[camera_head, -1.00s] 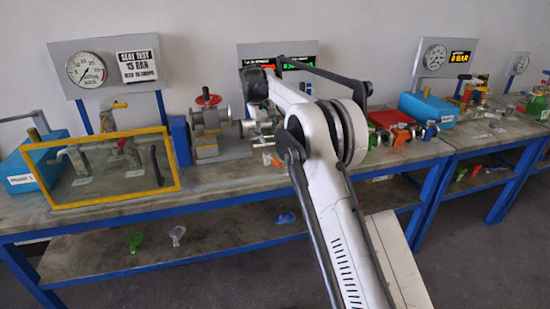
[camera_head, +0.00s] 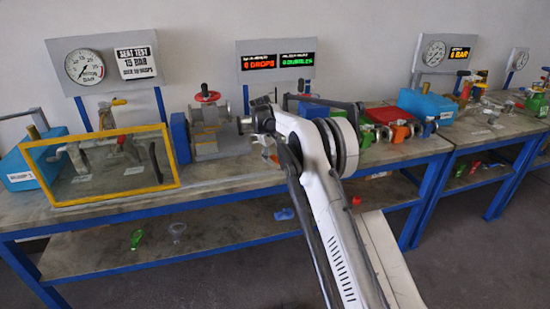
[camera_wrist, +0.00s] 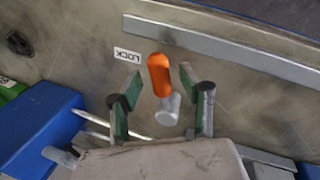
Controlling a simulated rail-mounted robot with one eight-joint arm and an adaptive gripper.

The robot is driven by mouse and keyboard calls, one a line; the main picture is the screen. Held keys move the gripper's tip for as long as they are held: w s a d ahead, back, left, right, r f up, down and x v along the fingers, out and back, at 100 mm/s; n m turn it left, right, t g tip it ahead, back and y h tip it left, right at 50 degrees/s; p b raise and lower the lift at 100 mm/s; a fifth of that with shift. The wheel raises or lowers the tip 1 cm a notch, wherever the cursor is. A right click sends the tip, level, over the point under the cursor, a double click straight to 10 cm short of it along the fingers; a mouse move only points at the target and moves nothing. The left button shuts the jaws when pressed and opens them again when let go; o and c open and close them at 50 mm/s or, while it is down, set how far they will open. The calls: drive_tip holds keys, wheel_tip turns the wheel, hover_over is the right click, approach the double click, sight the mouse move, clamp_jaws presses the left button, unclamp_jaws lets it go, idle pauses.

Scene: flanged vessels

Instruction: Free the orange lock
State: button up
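The orange lock (camera_wrist: 159,74) shows in the wrist view as a rounded orange handle on a short pale grey stem. It stands over the worktop beside a white label reading LOCK (camera_wrist: 128,55). My gripper (camera_wrist: 161,88) is open, with one green-padded finger on each side of the lock. Gaps show between the handle and both fingers, and nothing is held. In the head view, my arm covers most of this area, and I cannot make out my fingertips there.
A red-wheeled valve (camera_head: 207,120) stands left of my arm. A yellow-framed clear panel (camera_head: 110,195) is farther left. Red and green parts (camera_head: 378,132) lie to the right. In the wrist view, a blue block (camera_wrist: 45,130) is at left and a metal strip (camera_wrist: 225,48) runs behind the lock.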

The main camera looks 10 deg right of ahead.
drive_tip(key=shift+f, duration=0.25)
clamp_jaws()
